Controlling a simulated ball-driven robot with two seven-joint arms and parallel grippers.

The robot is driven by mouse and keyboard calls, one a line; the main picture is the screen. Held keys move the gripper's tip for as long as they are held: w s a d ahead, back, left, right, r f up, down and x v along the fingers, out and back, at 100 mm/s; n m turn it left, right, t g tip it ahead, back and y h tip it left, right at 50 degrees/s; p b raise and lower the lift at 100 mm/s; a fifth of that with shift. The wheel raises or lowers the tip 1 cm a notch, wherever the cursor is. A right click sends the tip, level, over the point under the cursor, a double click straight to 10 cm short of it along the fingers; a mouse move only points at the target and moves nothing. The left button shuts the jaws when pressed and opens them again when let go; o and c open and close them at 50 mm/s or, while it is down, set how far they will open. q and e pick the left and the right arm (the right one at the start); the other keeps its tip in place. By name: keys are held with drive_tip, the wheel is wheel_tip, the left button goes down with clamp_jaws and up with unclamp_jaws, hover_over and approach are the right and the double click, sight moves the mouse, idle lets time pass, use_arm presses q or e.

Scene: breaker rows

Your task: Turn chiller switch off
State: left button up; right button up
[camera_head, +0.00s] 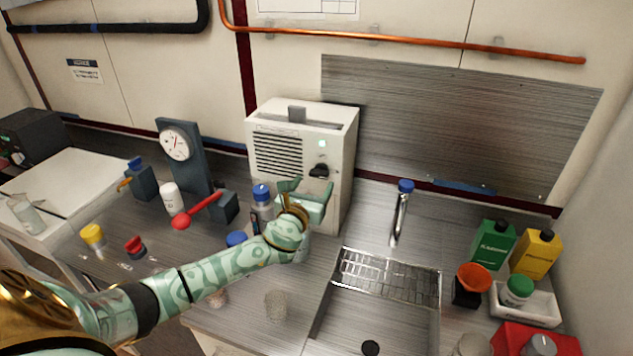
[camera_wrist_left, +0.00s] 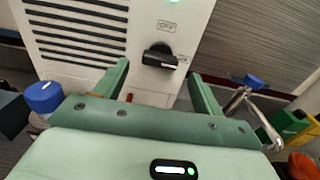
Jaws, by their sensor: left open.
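The chiller (camera_head: 300,130) is a pale upright box with dark vent slots, standing on the bench against the wall. Its black rotary switch (camera_head: 319,170) is on the front, below a lit green lamp (camera_head: 322,143). In the left wrist view the switch (camera_wrist_left: 160,57) has its handle lying roughly sideways, toward a small, hard-to-read label at its right. An "OFF" label (camera_wrist_left: 167,26) sits above it. My left gripper (camera_head: 305,187) is open and empty in front of the chiller. In the wrist view its fingers stand either side below the switch, apparently not touching it. My right gripper is not in view.
Blue-capped bottles (camera_head: 262,200) stand left of my gripper, close to my forearm. A red-handled valve (camera_head: 203,209) and a gauge (camera_head: 176,143) are further left. A sink with a wire rack (camera_head: 388,279) and a tap (camera_head: 401,212) lie to the right.

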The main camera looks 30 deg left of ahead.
sight(318, 177)
use_arm(q)
drive_tip(key=shift+b+x, duration=0.3)
drive_tip(key=shift+x, duration=1.35)
drive_tip(key=c, duration=1)
drive_tip(key=shift+n, duration=0.3)
drive_tip(key=n+b, duration=0.1)
drive_tip(key=n, duration=0.7)
drive_tip(key=shift+n+b, duration=0.3)
drive_tip(key=shift+b, duration=0.05)
drive_tip(key=n, duration=0.8)
drive_tip(key=shift+n, duration=0.5)
